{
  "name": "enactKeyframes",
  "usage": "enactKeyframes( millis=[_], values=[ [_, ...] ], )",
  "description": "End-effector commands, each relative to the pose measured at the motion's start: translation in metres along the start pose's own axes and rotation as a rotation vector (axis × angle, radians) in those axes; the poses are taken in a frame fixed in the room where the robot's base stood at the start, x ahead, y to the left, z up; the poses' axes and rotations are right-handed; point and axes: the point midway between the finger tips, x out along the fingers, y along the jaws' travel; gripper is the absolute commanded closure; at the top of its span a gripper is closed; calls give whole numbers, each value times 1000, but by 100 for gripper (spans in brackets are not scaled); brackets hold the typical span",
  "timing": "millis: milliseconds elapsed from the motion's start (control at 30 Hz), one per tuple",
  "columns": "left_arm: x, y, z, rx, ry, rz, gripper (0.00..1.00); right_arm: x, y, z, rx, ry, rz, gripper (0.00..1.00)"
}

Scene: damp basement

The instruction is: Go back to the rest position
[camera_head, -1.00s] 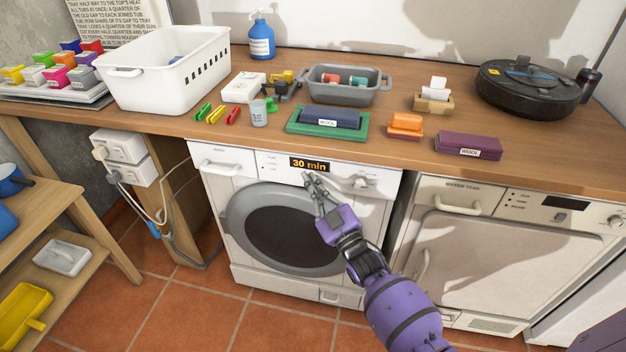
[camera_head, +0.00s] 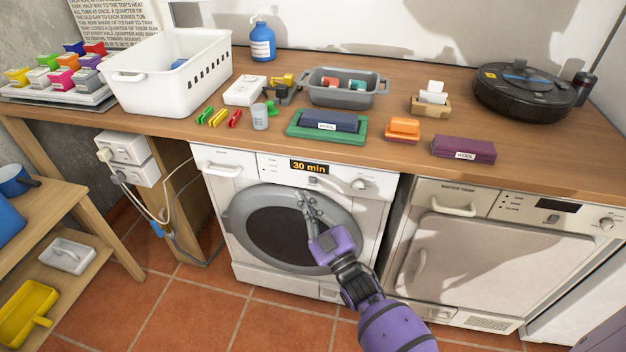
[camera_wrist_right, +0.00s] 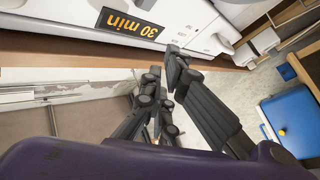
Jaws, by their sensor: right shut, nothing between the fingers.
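My right gripper (camera_head: 306,203) is shut and empty in the head view. It hangs in front of the washing machine (camera_head: 222,195), over the round door's upper right part. Its fingers (camera_wrist_right: 165,95) also show in the wrist view, below the machine's panel. The display (camera_head: 309,167) reads "30 min"; it shows in the wrist view too (camera_wrist_right: 131,24). My left gripper is in neither view.
The wooden worktop (camera_head: 400,155) above holds a white basket (camera_head: 150,90), a grey tub (camera_head: 343,92), a green tray (camera_head: 297,127), a purple block (camera_head: 463,147) and a black round robot vacuum (camera_head: 525,90). A dryer (camera_head: 480,255) stands right. A shelf (camera_head: 75,225) stands left.

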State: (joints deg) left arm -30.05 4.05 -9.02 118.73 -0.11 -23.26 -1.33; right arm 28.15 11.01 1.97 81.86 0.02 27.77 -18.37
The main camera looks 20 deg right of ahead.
Motion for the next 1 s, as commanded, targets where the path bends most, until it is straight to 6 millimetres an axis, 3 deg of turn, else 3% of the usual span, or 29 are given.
enactKeyframes(
  millis=[633, 700, 800, 867, 1000],
  values=[
    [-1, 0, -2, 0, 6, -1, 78, -3, -2, -2, 0, 0, 0, 100],
    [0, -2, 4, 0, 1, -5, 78, -2, -6, 8, 33, -51, -16, 100],
    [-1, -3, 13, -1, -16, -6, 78, 4, -12, 7, 87, -115, -42, 100],
    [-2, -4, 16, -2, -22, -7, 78, -12, -23, 14, 127, -189, -67, 100],
    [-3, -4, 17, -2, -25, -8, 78, -74, -45, 38, 207, -378, -117, 100]
  ],
)
